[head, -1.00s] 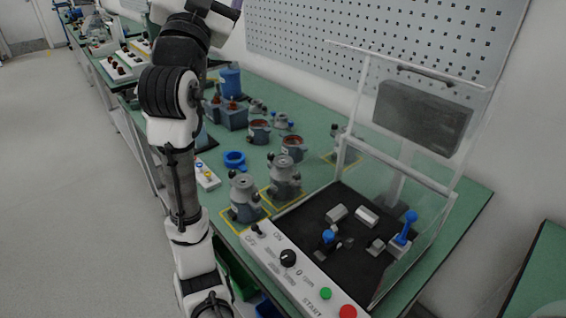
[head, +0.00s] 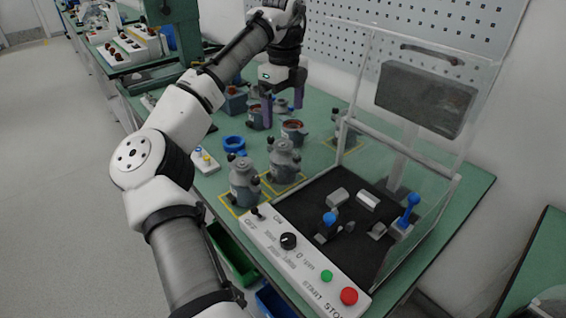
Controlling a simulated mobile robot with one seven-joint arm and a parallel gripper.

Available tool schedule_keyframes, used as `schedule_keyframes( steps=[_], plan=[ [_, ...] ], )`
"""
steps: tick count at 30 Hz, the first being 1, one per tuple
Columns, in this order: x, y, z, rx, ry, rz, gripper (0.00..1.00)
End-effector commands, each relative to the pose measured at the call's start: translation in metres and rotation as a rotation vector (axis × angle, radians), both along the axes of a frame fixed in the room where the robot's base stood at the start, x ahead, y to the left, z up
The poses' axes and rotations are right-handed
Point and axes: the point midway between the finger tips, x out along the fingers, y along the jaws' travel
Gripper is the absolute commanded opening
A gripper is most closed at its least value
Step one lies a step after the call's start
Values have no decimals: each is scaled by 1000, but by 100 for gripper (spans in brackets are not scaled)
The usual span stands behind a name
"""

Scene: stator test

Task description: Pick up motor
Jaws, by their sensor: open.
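Two grey motors stand upright on yellow-outlined squares on the green bench: one at the front left (head: 243,183) and one just right of it (head: 284,162). Another grey motor (head: 346,128) stands farther back, partly behind the clear panel of the test box. Open housings with reddish-brown insides stand behind them, one (head: 293,131) uncovered and one (head: 256,117) partly behind my fingers. My gripper (head: 283,108) points down with its two purple fingers spread and nothing between them. It is above the back part of the bench, beyond the two front motors and apart from them.
A test box with clear walls (head: 447,205) and a black floor stands at right. Its control panel (head: 300,258) has red and green buttons. A blue ring (head: 234,144) and a small white block with knobs (head: 205,161) lie left of the motors. A perforated wall board (head: 345,60) rises behind.

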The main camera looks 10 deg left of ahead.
Motion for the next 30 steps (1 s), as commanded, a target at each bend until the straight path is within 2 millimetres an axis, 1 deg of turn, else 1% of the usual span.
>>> schedule_keyframes(
  steps=[9, 13, 20, 27, 30],
  plan=[
    [-1, 0, -61, -3, 5, -3, 88],
    [0, 1, -77, -1, 3, -1, 88],
    [0, 1, -92, 1, 2, 0, 88],
    [0, 2, -127, 1, 2, -1, 88],
    [0, 2, -134, 0, 0, -1, 88]
  ],
)
